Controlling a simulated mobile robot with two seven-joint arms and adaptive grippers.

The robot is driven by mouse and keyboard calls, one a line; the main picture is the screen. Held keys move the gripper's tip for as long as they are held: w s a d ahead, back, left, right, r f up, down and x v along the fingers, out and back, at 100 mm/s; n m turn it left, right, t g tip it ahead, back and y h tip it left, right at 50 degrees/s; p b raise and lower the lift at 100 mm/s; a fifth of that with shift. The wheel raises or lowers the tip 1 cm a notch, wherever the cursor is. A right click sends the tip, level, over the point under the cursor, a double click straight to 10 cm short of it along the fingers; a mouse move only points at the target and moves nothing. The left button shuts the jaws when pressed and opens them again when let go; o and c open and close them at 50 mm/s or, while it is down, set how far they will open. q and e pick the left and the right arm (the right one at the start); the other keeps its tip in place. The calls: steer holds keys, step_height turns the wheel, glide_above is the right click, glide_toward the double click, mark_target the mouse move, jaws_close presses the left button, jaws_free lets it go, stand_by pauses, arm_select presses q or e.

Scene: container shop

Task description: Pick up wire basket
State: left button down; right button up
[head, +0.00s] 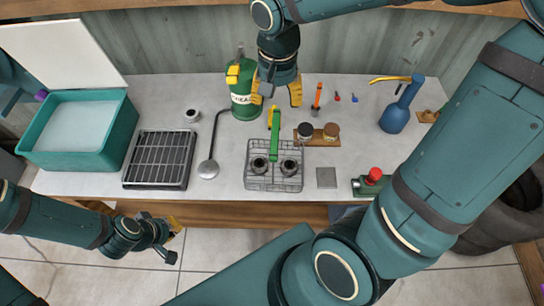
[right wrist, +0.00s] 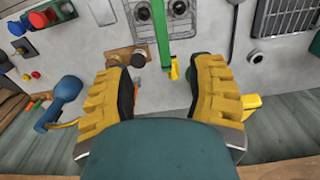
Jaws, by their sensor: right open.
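The wire basket (head: 273,184) stands on the light worktop in the head view, with two small dark-topped round items inside. Its green handle (head: 275,135) points to the back and ends in a yellow tip. In the right wrist view the green handle (right wrist: 161,32) comes down from the top, and the basket is cut off there. My right gripper (head: 277,92) is above the back of the worktop, beyond the handle. In the right wrist view its yellow fingers (right wrist: 160,75) are apart, with nothing gripped between them. My left gripper (head: 165,238) is low at the front left, away from the basket.
Two jars on a wooden board (head: 318,141) stand right of the handle. A green canister (head: 244,88) and ladle (head: 209,168) are left of it. A grill rack (head: 159,159), teal tub (head: 80,130) and blue can (head: 395,118) stand further out.

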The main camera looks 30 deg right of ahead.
mark_target(275, 132)
step_height(275, 132, down, 13)
steer(key=shift+w+a+b, duration=0.1)
steer(key=shift+b, duration=0.75)
jaws_close()
